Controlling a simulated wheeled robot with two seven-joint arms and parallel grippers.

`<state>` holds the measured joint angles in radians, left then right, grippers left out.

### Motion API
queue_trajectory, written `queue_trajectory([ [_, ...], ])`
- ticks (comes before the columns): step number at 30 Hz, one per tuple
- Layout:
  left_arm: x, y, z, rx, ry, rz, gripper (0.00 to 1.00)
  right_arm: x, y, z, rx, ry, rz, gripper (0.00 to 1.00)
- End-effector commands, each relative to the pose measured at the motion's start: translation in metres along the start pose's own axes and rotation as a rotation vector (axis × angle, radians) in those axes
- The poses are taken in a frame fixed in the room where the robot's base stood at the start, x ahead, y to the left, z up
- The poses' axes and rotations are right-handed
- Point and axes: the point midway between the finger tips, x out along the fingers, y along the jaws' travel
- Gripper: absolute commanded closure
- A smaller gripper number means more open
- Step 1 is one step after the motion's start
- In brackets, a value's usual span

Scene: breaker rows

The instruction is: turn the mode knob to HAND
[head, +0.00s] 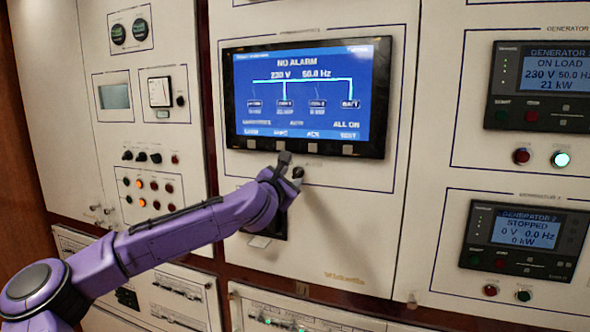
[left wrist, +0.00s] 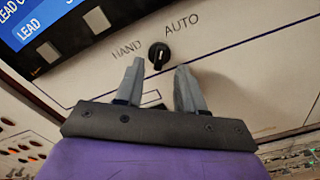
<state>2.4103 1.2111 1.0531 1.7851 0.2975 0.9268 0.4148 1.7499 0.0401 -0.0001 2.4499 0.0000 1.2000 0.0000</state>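The mode knob (left wrist: 159,56) is a small black rotary knob on the cream panel, with a white pointer mark. HAND is printed to its left and AUTO to its upper right in the left wrist view. The pointer is roughly upright in that view; I cannot tell for certain which label it indicates. My left gripper (left wrist: 160,66) is open, with one grey finger on either side below the knob, apparently not touching it. In the head view my left gripper (head: 290,165) is just below the display and largely hides the knob area. My right gripper is not in view.
The blue display screen (head: 310,95) is just above the knob, with a row of square buttons along its lower bezel. Generator panels (head: 540,87) are on the right. Small knobs and lamps (head: 148,157) are on the left panel. The panel right of my gripper is clear.

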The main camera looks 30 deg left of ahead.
Motion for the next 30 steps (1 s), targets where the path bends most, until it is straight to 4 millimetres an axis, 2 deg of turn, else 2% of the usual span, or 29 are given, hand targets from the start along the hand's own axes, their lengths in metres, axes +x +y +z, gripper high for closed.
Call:
queue_trajectory([
  [1,0.011,0.002,0.003,0.003,0.002,0.000,0.62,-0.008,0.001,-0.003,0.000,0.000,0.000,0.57],
  [6,0.035,0.000,0.002,0.003,0.001,-0.001,0.62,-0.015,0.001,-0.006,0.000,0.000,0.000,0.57],
  [16,0.041,-0.001,0.000,0.001,-0.001,-0.001,0.62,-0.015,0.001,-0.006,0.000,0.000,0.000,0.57],
  [19,0.041,-0.001,0.000,0.002,-0.001,-0.001,0.94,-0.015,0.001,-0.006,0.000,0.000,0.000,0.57],
  [20,0.041,-0.001,0.000,0.002,-0.001,-0.001,1.00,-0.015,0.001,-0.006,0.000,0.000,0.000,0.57],
  [30,0.041,-0.002,-0.001,-0.020,-0.001,0.000,1.00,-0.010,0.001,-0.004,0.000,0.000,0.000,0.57],
])
